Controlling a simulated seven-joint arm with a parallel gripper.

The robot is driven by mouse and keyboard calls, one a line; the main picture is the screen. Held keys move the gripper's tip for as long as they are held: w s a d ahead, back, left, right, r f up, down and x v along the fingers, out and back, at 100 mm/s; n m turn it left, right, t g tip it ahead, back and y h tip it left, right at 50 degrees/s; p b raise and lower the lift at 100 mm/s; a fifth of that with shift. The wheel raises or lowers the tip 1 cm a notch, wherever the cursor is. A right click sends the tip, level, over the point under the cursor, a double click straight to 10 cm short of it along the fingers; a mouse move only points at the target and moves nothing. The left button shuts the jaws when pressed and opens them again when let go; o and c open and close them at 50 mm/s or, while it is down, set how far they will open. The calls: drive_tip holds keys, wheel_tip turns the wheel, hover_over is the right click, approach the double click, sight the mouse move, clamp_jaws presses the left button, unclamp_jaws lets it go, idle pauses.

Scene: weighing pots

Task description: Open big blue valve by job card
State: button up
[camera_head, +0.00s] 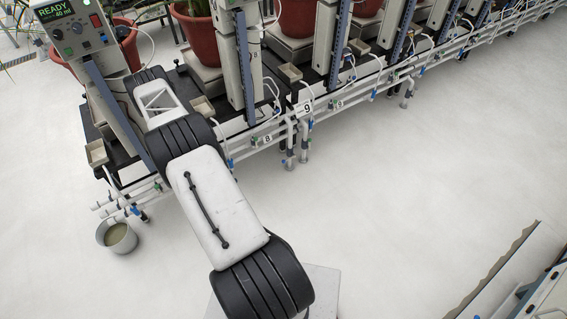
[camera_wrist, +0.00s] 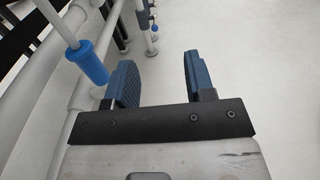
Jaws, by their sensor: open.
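In the wrist view a large blue cylindrical fitting (camera_wrist: 90,66) sits at the end of a slim white tube beside white pipes, just left of my left finger. I cannot tell if it is the valve. A smaller blue part (camera_wrist: 154,28) shows farther off on a pipe. My gripper (camera_wrist: 158,72) is open and empty, its two blue ridged fingers apart over pale floor. In the head view small blue parts (camera_head: 135,210) show on the pipes at lower left. My gripper is hidden there behind my arm. I cannot make out a job card.
A line of white pipes (camera_head: 245,145) runs along the stands holding red-brown pots (camera_head: 197,38). A grey bucket (camera_head: 103,240) with murky liquid stands on the floor at left. A display box (camera_head: 72,25) reads READY. The floor at the centre right is clear.

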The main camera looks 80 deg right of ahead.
drive_tip(key=s+d+f+n+t+h, duration=0.1)
drive_tip(key=s+d+f+n, duration=0.1)
drive_tip(key=s+d+f, duration=0.65)
drive_tip(key=n+t+h, duration=0.2)
approach(284, 162)
drive_tip(key=d, duration=0.3)
drive_tip(key=shift+s+a+f, duration=0.15)
drive_tip(key=shift+s+f, duration=0.2)
drive_tip(key=shift+f, duration=0.15)
drive_tip(key=shift+x, duration=3.85)
drive_tip(key=shift+r, duration=0.1)
clamp_jaws()
